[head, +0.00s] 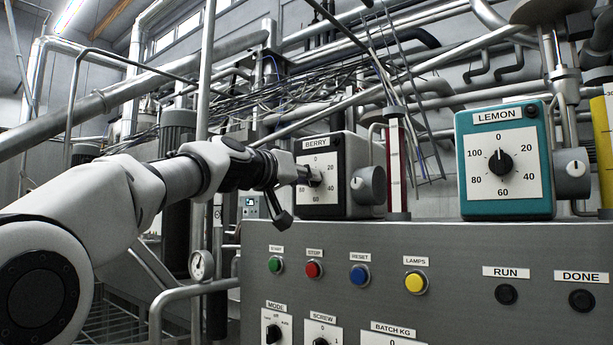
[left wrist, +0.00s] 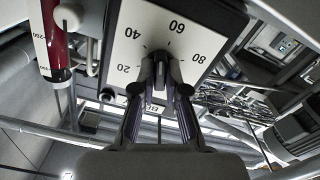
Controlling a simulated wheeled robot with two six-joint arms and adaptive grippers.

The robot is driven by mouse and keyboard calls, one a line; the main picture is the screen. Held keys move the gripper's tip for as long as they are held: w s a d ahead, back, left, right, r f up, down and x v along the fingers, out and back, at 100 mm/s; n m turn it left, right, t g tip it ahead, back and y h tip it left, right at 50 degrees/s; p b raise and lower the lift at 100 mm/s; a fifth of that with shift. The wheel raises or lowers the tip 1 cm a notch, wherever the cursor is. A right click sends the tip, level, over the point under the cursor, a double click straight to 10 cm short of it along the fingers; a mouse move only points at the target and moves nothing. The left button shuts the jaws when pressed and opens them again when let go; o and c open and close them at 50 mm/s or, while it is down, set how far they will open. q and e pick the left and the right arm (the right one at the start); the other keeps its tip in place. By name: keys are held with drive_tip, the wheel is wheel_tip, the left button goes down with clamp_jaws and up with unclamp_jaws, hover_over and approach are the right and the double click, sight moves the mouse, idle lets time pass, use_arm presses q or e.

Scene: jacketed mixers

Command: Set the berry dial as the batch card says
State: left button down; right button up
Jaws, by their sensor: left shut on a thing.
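The berry dial is a white square face (head: 318,200) on a dark grey box (head: 357,155) labelled BERRY, standing on the grey control panel. My left gripper (head: 312,178) reaches it from the left and is shut on the dial's knob. In the left wrist view, the dial face (left wrist: 135,35) appears with 20, 40, 60 and 80 readable. There the left gripper's fingertips (left wrist: 160,80) close around the dark knob (left wrist: 160,58) at the centre. The fingers hide part of the knob, and I cannot tell its exact reading. No batch card is readable in these views.
A teal LEMON dial box (head: 503,205) stands to the right. Between the boxes is a red-filled sight tube (head: 396,165). The grey panel (head: 450,250) below carries coloured buttons, RUN and DONE buttons, and smaller dials. A pipe rail (head: 190,292) and pressure gauge (head: 201,265) are at the panel's left.

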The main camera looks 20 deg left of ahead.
use_arm(q)
drive_tip(key=shift+a+r+n+p, duration=0.1)
drive_tip(key=shift+n+p, duration=0.25)
drive_tip(key=shift+n, duration=1.6)
drive_tip(key=shift+r+n+p, duration=0.1)
drive_tip(key=shift+n+p, duration=0.2)
drive_tip(key=shift+n, duration=1.65)
drive_tip(key=c, duration=1.2)
unclamp_jaws()
drive_tip(key=shift+f, duration=0.2)
